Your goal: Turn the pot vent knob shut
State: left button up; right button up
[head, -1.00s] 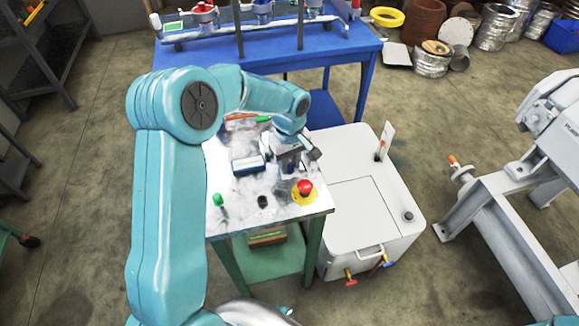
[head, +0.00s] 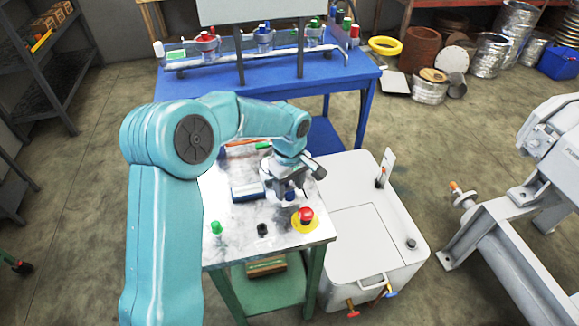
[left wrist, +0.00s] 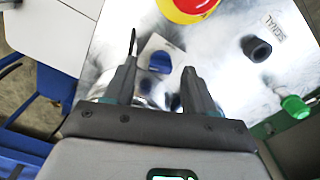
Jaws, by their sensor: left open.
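A blue knob (head: 290,194) stands on the steel-topped table, beside the red button; in the left wrist view the blue knob (left wrist: 160,62) sits on a pale plate. I cannot read a label that marks it as the pot vent knob. My left gripper (head: 287,187) is over the table at this knob. In the left wrist view its two dark fingers (left wrist: 160,78) are open, with the knob showing between their tips. They do not visibly grip it, and I cannot tell whether they touch it. My right gripper is not in view.
The table (head: 235,255) also holds a red button on yellow (head: 306,215), a black knob (head: 262,229), a green knob (head: 216,227) and a blue-white box (head: 248,192). A white cabinet (head: 370,240) stands to the right. A blue table (head: 345,85) is behind.

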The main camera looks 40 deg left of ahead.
aim_at(289, 192)
pick_arm(q)
notch_tip(289, 192, up, 15)
jog(key=p, duration=0.1)
jog(key=shift+r, duration=0.1)
